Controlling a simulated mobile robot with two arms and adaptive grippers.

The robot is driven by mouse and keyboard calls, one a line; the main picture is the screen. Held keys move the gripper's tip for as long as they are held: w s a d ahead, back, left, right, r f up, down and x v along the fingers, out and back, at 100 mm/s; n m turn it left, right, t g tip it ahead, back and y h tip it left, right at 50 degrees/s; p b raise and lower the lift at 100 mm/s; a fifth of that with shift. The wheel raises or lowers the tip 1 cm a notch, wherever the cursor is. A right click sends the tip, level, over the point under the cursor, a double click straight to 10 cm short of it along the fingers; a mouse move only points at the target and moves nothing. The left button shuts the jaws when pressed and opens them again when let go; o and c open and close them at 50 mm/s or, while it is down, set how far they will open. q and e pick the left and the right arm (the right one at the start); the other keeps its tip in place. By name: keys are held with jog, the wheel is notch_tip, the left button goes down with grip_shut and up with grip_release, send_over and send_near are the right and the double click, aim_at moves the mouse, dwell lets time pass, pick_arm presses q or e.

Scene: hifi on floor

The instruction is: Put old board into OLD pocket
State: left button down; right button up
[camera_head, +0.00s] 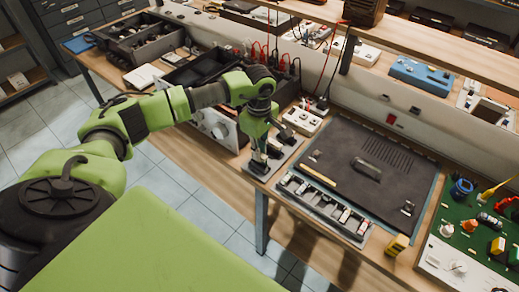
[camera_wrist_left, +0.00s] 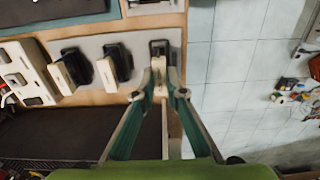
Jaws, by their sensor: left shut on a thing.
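My left gripper (camera_head: 259,160) is over a small grey panel (camera_head: 287,152) at the front edge of the workbench. In the left wrist view its fingertips (camera_wrist_left: 160,92) close on a small pale board (camera_wrist_left: 159,76). The board is at the last of three black pockets (camera_wrist_left: 160,48) in a row on the panel. I cannot tell how deep the board sits in it. The other two pockets (camera_wrist_left: 76,66) (camera_wrist_left: 118,62) each have a pale block at them. No pocket label is readable. My right gripper is not in view.
A tray of small modules (camera_head: 322,206) and a dark mat (camera_head: 400,165) with a black device lie right of the panel. A white-fronted instrument (camera_head: 215,126) stands to its left. A green board (camera_head: 470,238) with tools is far right. Tiled floor lies beyond the bench edge.

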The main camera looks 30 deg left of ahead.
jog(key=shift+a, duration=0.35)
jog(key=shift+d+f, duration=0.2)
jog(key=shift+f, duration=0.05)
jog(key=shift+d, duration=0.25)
pick_arm(q)
jog(key=shift+b, duration=0.45)
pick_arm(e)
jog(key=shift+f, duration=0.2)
pick_arm(q)
jog(key=shift+f, duration=0.25)
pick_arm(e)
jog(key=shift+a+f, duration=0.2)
pick_arm(q)
jog(key=shift+f+b, duration=0.55)
jog(key=shift+b, duration=0.25)
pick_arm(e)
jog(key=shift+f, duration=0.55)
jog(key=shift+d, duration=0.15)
pick_arm(q)
jog(key=c, duration=2)
grip_release()
